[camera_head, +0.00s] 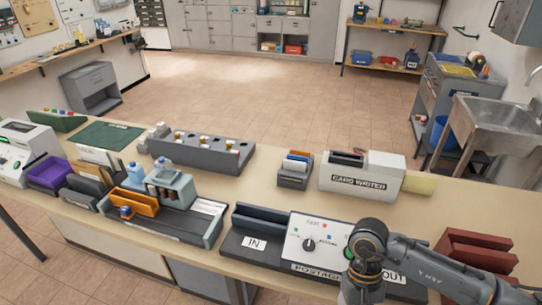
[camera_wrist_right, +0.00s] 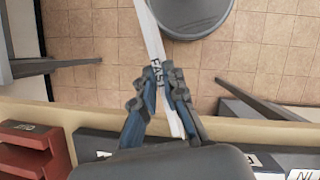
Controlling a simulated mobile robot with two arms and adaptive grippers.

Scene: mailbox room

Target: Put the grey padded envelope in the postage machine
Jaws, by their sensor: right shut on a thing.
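The postage machine (camera_head: 318,243) sits at the front edge of the counter in the head view. It has a white panel with knobs, an IN tray with dark upright slots on its left and an OUT label on its right. My right arm covers part of its right side. In the right wrist view my right gripper (camera_wrist_right: 165,85) is shut on a thin pale envelope (camera_wrist_right: 153,35), seen nearly edge-on, with the letters FAST on it. Its colour and padding are hard to judge. It hangs over the floor in front of the counter. My left gripper is not in view.
A red sorter (camera_head: 478,254) stands right of the machine. A labelled white and grey card machine (camera_head: 362,178) and a small card holder (camera_head: 295,170) stand behind. Left are an orange-slotted tray (camera_head: 135,200) and a purple bin (camera_head: 50,174). The counter middle is partly clear.

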